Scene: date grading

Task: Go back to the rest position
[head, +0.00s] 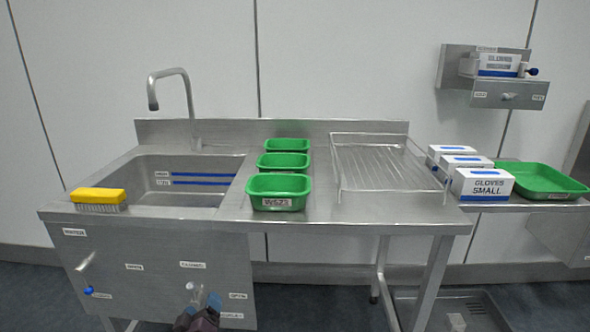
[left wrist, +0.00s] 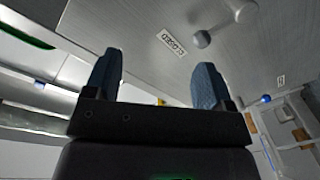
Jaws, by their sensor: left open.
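My left gripper (head: 205,304) shows at the bottom of the head view, low in front of the sink unit's front panel (head: 150,262). In the left wrist view its two blue fingers (left wrist: 157,88) stand apart with nothing between them. A knob (left wrist: 202,38) and a small label on the metal panel lie beyond the fingers in that view. I cannot tell the exact gap between the fingers and the panel. My right gripper is in neither view.
A steel sink (head: 190,185) with a tap (head: 172,75) holds a yellow brush (head: 98,196) on its front rim. Several green trays (head: 279,204), a wire rack (head: 345,192) and glove boxes (head: 482,198) stand to the right. A lever (head: 86,261) sticks out of the panel.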

